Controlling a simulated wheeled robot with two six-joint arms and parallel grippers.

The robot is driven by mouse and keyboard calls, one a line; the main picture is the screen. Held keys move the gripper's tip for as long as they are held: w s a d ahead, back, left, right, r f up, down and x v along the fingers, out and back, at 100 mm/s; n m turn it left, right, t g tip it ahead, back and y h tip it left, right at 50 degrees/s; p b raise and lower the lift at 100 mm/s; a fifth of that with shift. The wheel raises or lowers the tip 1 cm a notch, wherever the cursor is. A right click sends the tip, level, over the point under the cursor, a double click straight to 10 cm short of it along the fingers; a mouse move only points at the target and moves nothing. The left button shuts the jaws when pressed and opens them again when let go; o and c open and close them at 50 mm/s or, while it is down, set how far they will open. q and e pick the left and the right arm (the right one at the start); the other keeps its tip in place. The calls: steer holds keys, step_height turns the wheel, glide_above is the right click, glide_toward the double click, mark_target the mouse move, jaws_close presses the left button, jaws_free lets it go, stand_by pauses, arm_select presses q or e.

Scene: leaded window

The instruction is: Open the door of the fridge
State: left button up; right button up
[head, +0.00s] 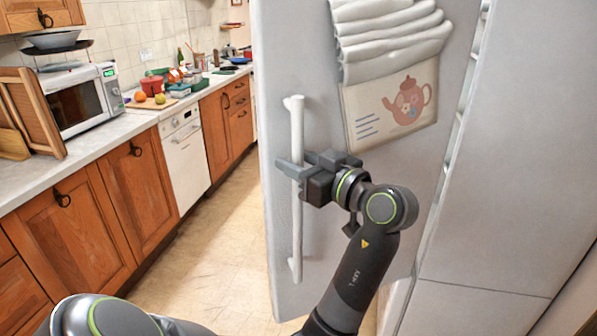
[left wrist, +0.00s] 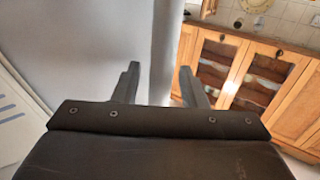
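The fridge door (head: 375,215) is a tall pale grey panel at the centre of the head view. Its white vertical bar handle (head: 297,235) is near its left edge. My left gripper (head: 291,170) is at the upper middle of the handle, its fingers pointing left across it. In the left wrist view a grey vertical bar, seemingly the handle (left wrist: 166,60), stands between the spread fingers of the left gripper (left wrist: 160,85), with a small gap at the left finger. I cannot tell if the door is ajar. My right gripper is not in view.
A towel (head: 390,40) and a teapot picture (head: 400,108) hang on the door. Wooden cabinets (head: 135,195) with a counter and a microwave (head: 80,103) line the left. The floor (head: 215,260) between cabinets and door is clear. A grey panel (head: 530,150) stands at right.

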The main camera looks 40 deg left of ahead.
mark_target(302, 122)
arm_select(q)
step_height(302, 122, up, 7)
steer(key=shift+r+b, duration=0.2)
steer(key=shift+b, duration=0.2)
steer(key=shift+r, duration=0.25)
